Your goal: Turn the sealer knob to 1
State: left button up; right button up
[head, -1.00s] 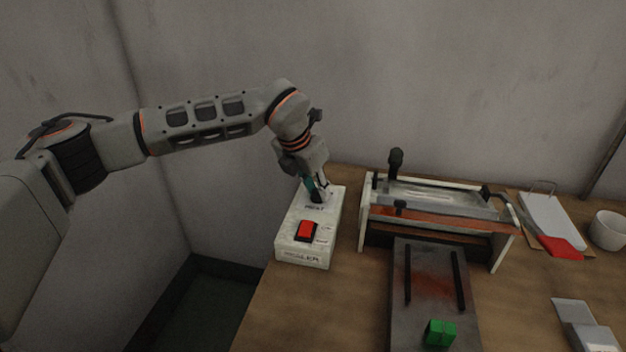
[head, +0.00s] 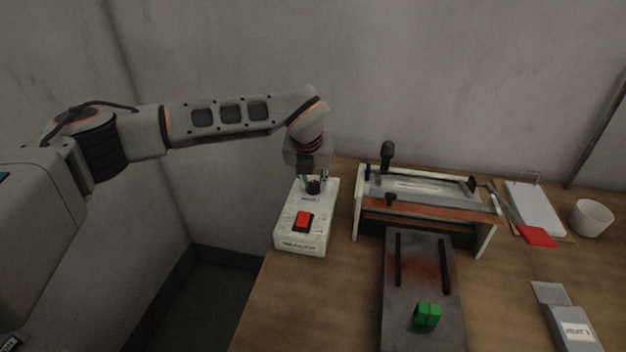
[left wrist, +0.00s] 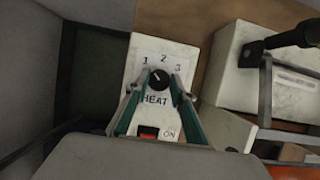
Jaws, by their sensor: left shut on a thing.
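The white sealer control box (head: 290,232) stands on the table's left end, with a red switch (head: 303,221) on its top. The black knob (head: 313,187) sits behind the switch. In the left wrist view the knob (left wrist: 159,80) lies under the numbers 1, 2 and 3 and above the word HEAT. A small pale mark on it seems to point up and left, but is too small to read surely. My left gripper (head: 315,183) comes down from above and is shut on the knob, a finger on each side (left wrist: 160,82). My right gripper is not in view.
The sealer press (head: 430,205) stands right of the box, with a dark board (head: 421,285) and a green block (head: 428,314) in front. A white cup (head: 591,218), a clipboard (head: 533,205) and grey boxes (head: 571,325) are at the right.

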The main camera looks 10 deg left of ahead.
pick_arm(q)
jog(key=shift+s+f, duration=0.2)
jog(key=shift+f, duration=0.15)
jog(key=o, duration=1)
jog(key=shift+o, duration=0.5)
jog(key=shift+w+r, duration=0.1)
jog(key=shift+r, duration=0.7)
jog(key=v, duration=1.1)
jog(key=shift+s+d+f, duration=0.1)
jog(key=shift+s+f, duration=0.1)
